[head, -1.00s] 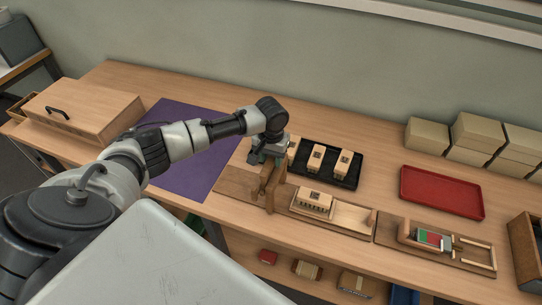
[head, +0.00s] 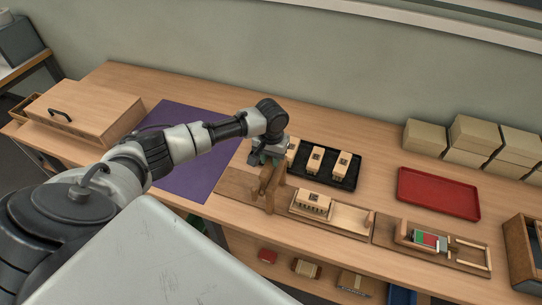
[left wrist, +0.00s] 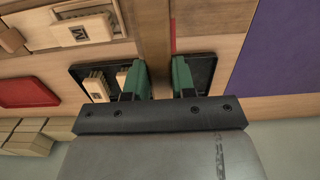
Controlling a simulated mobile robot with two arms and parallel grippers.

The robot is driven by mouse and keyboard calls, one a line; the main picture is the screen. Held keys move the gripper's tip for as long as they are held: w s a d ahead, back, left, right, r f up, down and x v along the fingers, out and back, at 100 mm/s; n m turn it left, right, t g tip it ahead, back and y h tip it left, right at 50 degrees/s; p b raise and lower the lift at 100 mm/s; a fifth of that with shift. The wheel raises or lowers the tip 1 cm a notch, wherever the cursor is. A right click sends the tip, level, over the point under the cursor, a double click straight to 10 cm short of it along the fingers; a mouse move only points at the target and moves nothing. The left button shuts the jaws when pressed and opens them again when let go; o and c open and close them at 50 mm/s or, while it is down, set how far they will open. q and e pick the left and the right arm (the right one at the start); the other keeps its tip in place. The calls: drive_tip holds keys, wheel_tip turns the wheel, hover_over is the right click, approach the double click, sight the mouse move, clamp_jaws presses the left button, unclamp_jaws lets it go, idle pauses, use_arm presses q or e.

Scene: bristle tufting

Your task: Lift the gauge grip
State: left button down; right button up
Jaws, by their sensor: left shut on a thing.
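My left gripper (head: 266,156) is above the long wooden board on the bench, behind an upright brown wooden piece (head: 268,185) that appears to be the gauge grip. In the left wrist view the green fingers of the gripper (left wrist: 159,78) stand on either side of a brown wooden bar (left wrist: 155,35) and are shut on it. Whether its foot touches the board is hidden. My right gripper is not in view.
A black tray (head: 325,182) with several pale blocks lies behind the board. A red tray (head: 438,193) and stacked boxes (head: 476,135) are at right. A purple mat (head: 190,170) is at left, with a wooden box (head: 80,110) beyond it.

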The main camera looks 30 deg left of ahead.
use_arm(q)
drive_tip(key=c, duration=1.3)
unclamp_jaws()
drive_tip(key=shift+w+r, duration=0.2)
drive_tip(key=shift+r, duration=0.1)
drive_tip(key=o, duration=0.4)
drive_tip(key=shift+s, duration=0.2)
drive_tip(key=shift+w+r, duration=0.1)
drive_tip(key=shift+r, duration=0.15)
drive_tip(key=shift+r+b, duration=1.25)
drive_tip(key=shift+r, duration=3.9)
